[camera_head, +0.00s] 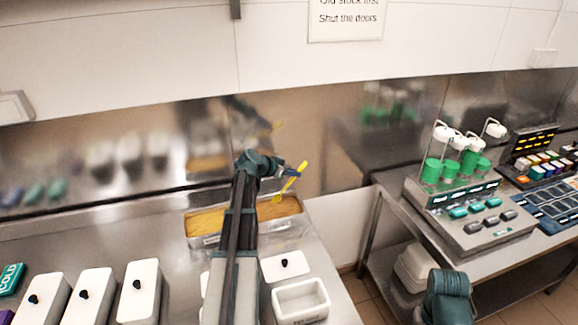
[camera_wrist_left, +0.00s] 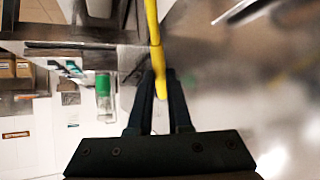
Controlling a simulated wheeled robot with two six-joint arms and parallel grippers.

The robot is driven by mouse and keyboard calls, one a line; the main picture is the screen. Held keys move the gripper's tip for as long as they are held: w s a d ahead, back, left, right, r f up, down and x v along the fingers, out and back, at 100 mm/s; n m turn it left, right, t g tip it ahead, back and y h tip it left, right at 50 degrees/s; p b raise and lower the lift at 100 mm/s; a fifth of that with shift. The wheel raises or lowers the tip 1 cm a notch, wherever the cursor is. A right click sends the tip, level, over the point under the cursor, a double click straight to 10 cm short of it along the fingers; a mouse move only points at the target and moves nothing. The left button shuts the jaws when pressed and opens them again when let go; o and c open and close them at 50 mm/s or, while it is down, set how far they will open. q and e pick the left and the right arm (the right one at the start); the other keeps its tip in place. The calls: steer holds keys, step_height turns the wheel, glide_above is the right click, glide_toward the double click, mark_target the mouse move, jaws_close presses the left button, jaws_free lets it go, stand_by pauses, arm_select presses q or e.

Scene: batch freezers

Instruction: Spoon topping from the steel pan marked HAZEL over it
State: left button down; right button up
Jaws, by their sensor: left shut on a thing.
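My left gripper (camera_head: 290,171) is shut on a yellow spoon (camera_head: 297,176), held tilted above the back counter. In the left wrist view the spoon's yellow handle (camera_wrist_left: 152,28) runs up from between the fingers (camera_wrist_left: 160,90). Below it is a steel pan (camera_head: 205,240) with golden-brown topping (camera_head: 207,221); my left arm crosses in front and hides its middle. I cannot read a HAZEL mark. An open white tub (camera_head: 301,314) stands in front of the pan; its inside looks pale. My right gripper is out of view; only part of that arm shows at lower right.
A white lid with a black knob (camera_head: 285,263) lies between pan and tub. Several white lidded containers (camera_head: 92,296) stand at left beside a teal COLD block (camera_head: 11,278). A steel wall is close behind the pan. A gap separates the right table, with its green-cup dispenser (camera_head: 470,215).

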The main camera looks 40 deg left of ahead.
arm_select(q)
steer(key=a, duration=0.3)
steer(key=shift+a+r+n, duration=0.3)
steer(key=shift+a+n, duration=0.05)
steer(key=shift+n, duration=0.05)
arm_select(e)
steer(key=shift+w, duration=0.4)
arm_select(q)
steer(key=shift+f, duration=0.1)
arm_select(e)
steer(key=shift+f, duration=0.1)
